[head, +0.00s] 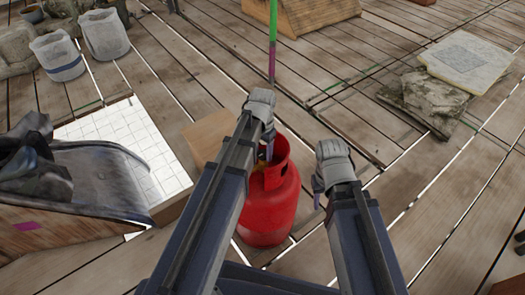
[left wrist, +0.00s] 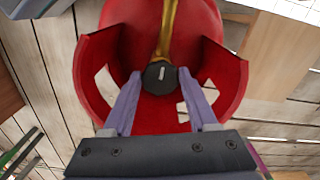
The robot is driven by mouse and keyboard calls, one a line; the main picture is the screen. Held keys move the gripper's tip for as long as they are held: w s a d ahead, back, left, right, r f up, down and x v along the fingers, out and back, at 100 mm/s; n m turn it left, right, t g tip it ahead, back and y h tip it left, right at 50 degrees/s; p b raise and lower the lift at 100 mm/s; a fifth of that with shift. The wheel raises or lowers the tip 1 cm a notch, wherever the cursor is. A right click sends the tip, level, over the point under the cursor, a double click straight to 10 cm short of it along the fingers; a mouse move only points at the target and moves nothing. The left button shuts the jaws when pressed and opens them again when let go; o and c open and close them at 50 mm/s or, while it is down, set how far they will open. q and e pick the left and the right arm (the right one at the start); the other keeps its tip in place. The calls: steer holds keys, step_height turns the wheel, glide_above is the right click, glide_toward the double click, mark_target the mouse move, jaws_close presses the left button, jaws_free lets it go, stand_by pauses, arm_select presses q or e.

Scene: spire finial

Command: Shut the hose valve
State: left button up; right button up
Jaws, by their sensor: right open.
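The red gas cylinder (head: 266,212) stands upright on the wooden deck, with a cut-out red collar around its top. In the left wrist view, the collar (left wrist: 232,80) surrounds a black round valve knob (left wrist: 160,78) with a white mark, in front of a brass stem (left wrist: 167,30). My left gripper (head: 268,152) reaches into the collar from above. Its two fingertips (left wrist: 161,76) lie against the knob's two sides, closed on it as far as I can see. My right gripper (head: 317,196) is open and empty, just right of the cylinder. The knob is hidden in the head view.
A cardboard-coloured box (head: 208,135) stands behind left of the cylinder. A white tiled panel (head: 130,145) and a dark curved object (head: 95,180) lie left. Two pale buckets (head: 104,35) stand at the back left. Stone slabs (head: 470,62) lie right. The deck at right front is clear.

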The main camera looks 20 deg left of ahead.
mark_target(262, 154)
arm_select(q)
steer(key=o, duration=0.4)
steer(key=shift+r, duration=0.1)
step_height(262, 154, up, 8)
steer(key=p, duration=0.8)
steer(key=shift+f, duration=0.2)
